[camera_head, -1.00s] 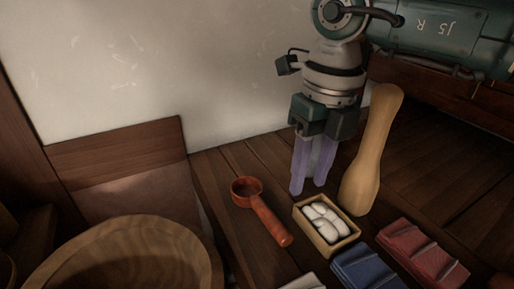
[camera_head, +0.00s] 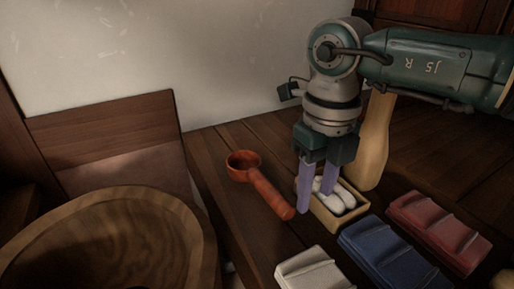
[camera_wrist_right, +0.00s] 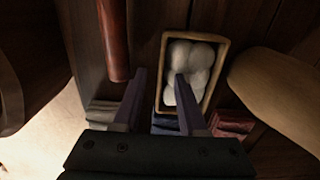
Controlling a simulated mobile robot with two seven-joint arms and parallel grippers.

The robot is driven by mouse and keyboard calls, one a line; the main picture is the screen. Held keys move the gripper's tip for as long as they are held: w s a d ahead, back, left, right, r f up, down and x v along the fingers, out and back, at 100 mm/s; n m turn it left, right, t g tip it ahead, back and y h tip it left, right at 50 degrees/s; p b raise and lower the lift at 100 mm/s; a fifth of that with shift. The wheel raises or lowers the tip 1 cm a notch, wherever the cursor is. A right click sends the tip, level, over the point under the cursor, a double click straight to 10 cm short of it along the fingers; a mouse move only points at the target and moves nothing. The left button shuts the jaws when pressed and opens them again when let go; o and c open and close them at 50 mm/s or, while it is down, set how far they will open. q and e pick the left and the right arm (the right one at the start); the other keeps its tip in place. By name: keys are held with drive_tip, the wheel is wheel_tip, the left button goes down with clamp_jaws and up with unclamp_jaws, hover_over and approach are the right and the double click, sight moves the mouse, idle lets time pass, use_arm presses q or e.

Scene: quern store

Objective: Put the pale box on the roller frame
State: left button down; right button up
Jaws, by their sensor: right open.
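The pale box (camera_head: 325,224) is a small open light-wood box holding several white rounded pieces, standing on the dark planks. My right gripper (camera_head: 317,199) points down at its left side, open. In the right wrist view the box (camera_wrist_right: 220,70) shows from above. There, one finger is left of its near-left wall and the other overlaps the inside, so the open jaws (camera_wrist_right: 161,98) straddle that wall. Whether the fingers touch it I cannot tell. I cannot make out a roller frame. My left gripper is not in view.
A red-brown scoop (camera_head: 262,187) lies close left of the box. A tall pale wooden pestle-like piece (camera_head: 373,145) stands behind it. White (camera_head: 312,271), blue (camera_head: 385,255) and red (camera_head: 438,231) blocks lie in front and right. A big wooden bowl (camera_head: 190,222) is at left.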

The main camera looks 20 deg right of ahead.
drive_tip(key=shift+c, duration=0.3)
clamp_jaws()
idle(1.0)
